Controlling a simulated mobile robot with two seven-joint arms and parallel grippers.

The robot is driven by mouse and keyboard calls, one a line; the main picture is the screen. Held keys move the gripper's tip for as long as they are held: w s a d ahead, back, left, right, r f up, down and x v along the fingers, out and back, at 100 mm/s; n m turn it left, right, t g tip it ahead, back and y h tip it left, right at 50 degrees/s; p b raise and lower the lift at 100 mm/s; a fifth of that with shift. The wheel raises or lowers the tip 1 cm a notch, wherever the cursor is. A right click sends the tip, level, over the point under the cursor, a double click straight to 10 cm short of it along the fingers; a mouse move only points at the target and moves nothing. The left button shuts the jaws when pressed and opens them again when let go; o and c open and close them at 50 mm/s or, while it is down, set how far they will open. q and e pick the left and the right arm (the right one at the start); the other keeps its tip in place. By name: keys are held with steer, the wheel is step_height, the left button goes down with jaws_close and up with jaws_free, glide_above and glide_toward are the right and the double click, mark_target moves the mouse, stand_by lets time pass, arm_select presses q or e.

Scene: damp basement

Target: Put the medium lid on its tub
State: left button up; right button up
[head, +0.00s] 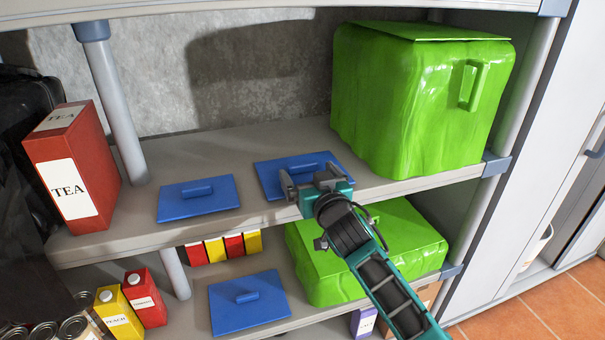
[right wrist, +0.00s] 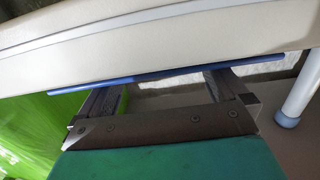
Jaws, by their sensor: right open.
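Three blue lids with bar handles are in the head view. One lid (head: 264,168) lies at the middle of the upper shelf, another lid (head: 170,205) lies left of it, and a third lid (head: 228,315) lies on the lower shelf. I cannot tell which is the medium one. A big green tub (head: 400,100) stands on the upper shelf and a lower green tub (head: 335,265) on the shelf below. My right gripper (head: 313,182) is open at the front of the middle lid, partly hiding it. In the right wrist view a blue edge (right wrist: 180,75) crosses beyond the open fingers (right wrist: 160,94).
A red tea box (head: 70,180) stands at the upper shelf's left end. Cartons (head: 145,297) and cans stand at lower left. A grey post (head: 118,110) rises by the tea box. The upper shelf (head: 235,145) is bare behind the lids.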

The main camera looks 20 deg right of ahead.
mark_target(301, 169)
steer(key=shift+w, duration=1.3)
steer(key=c, duration=1.1)
